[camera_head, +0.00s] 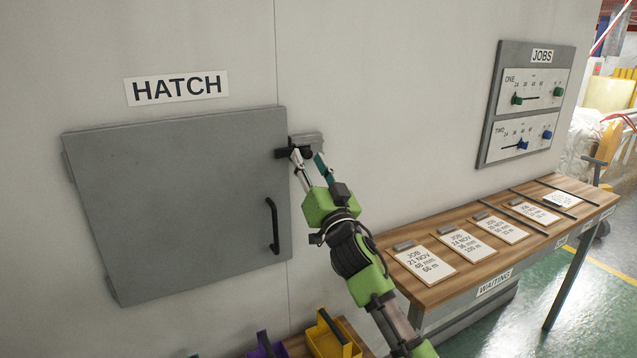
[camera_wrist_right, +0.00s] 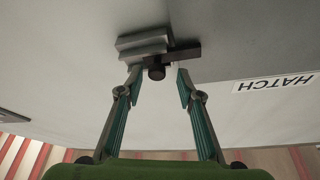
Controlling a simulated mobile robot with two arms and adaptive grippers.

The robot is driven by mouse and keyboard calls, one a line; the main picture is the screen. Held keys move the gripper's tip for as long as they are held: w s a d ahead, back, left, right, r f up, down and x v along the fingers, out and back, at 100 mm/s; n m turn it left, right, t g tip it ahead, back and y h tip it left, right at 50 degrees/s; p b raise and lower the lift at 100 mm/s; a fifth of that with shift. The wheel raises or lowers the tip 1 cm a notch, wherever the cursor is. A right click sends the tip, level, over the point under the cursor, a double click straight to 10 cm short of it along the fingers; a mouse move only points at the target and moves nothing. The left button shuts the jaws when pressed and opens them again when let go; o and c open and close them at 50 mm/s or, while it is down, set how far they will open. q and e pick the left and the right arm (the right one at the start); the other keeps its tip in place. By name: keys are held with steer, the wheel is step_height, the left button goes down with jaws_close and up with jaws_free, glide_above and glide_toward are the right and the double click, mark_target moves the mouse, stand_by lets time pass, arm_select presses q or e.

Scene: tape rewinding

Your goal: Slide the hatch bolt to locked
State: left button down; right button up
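The grey hatch (camera_head: 180,200) is shut flat against the wall, with a black handle (camera_head: 273,226) near its right edge. The bolt (camera_head: 283,154) is a dark bar at the hatch's upper right corner, in a grey bracket (camera_head: 308,138) on the wall. The bar's left end overlaps the hatch's edge. In the right wrist view the bolt (camera_wrist_right: 186,53) sticks out of the bracket (camera_wrist_right: 142,42), with a round dark knob (camera_wrist_right: 156,73) below. My right gripper (camera_wrist_right: 159,78) is open, its fingertips on either side of the knob with visible gaps. My left gripper is out of view.
A wooden bench (camera_head: 440,283) with several job cards stands at the right. A JOBS panel (camera_head: 527,100) with sliders hangs above it. A yellow bin (camera_head: 330,338) and a purple bin (camera_head: 268,346) sit below the hatch. The wall around the bolt is clear.

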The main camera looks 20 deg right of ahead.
steer(key=a+v, duration=0.1)
steer(key=v, duration=0.9)
steer(key=shift+s+d, duration=0.15)
steer(key=shift+d, duration=0.3)
